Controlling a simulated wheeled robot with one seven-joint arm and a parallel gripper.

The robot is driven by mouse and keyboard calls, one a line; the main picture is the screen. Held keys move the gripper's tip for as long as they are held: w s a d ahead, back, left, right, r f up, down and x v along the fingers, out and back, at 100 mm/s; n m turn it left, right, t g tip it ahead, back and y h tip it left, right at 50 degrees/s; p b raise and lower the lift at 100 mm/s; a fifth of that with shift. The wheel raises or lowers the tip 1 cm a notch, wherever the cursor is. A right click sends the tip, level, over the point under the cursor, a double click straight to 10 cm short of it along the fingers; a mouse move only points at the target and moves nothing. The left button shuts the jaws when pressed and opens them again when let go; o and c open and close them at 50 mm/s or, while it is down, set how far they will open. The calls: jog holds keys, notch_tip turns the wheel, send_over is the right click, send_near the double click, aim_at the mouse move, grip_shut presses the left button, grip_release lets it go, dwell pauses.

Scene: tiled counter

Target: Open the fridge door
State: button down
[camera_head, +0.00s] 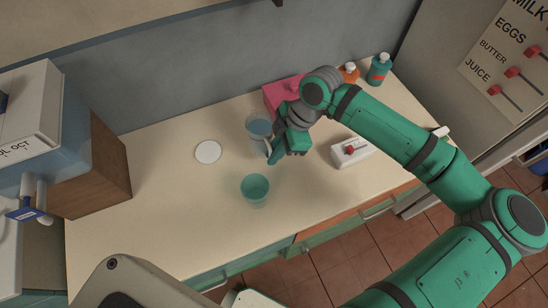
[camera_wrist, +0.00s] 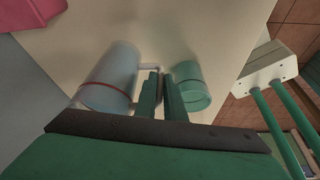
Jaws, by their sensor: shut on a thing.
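A tall grey fridge (camera_head: 432,55) stands at the upper right in the head view, with a shopping list (camera_head: 505,45) and red-headed magnets on its front. I see no gap along its door, and its handle is not clear to me. My gripper (camera_head: 271,150) is well to the left of the fridge, over the counter. In the wrist view, my gripper (camera_wrist: 160,76) is shut on the handle of a clear pitcher (camera_wrist: 112,78). The pitcher (camera_head: 259,127) is upright; I cannot tell whether it touches the counter.
A green cup (camera_head: 255,191) stands close to the pitcher. A white disc (camera_head: 207,152), a pink box (camera_head: 281,93), two bottles (camera_head: 379,69) and a white box (camera_head: 351,151) are on the counter (camera_head: 165,215). A wooden box (camera_head: 105,175) stands left. Tiled floor (camera_head: 385,245) lies in front.

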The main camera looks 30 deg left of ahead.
notch_tip(320, 180, down, 2)
jog(key=shift+f, duration=0.25)
jog(key=shift+d+f, duration=0.1)
jog(key=shift+f, duration=0.1)
jog(key=shift+s+a+f, duration=0.1)
jog(key=shift+a+f, duration=0.05)
jog(key=shift+a, duration=0.15)
jog(key=c, duration=2)
grip_release()
jog(key=shift+o, duration=0.8)
jog(key=shift+d, duration=0.15)
